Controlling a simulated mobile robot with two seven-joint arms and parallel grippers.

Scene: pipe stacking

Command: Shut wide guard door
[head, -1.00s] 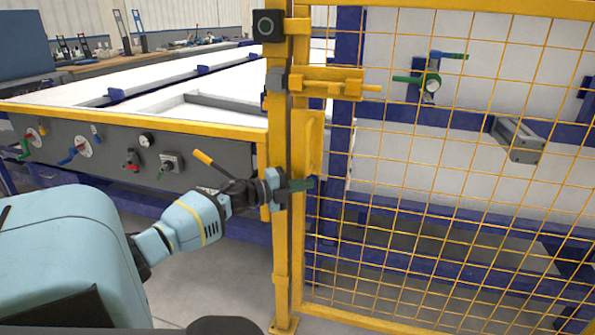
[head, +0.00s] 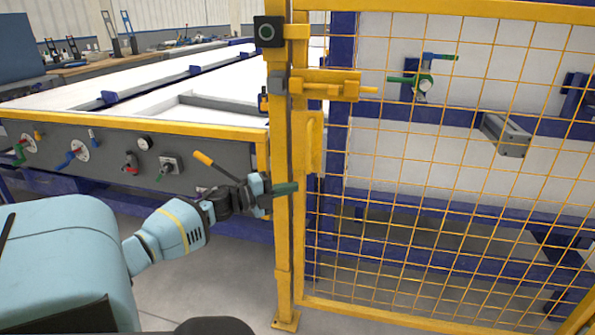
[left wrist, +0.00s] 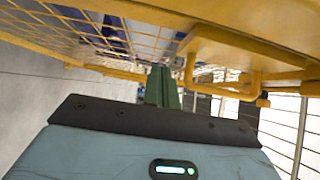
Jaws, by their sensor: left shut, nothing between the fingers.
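The wide guard door (head: 430,190), a yellow frame with wire mesh, fills the right of the head view. Its left edge stands beside the yellow post (head: 282,220), with little or no gap showing. A yellow handle (head: 314,142) and a yellow bolt latch (head: 330,84) are on the door's left side. My left gripper (head: 285,189) is shut and empty, its green fingers in front of the post, near the door edge below the handle. In the left wrist view the shut fingers (left wrist: 162,88) point toward the yellow frame and handle (left wrist: 230,50); contact cannot be told. My right gripper is not in view.
A grey panel (head: 110,150) with levers and a gauge lies left of the post, under a white-topped bench with a yellow edge. A dark square box (head: 268,31) sits atop the post. Behind the mesh are blue rails and a grey block (head: 506,135). Grey floor is open below.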

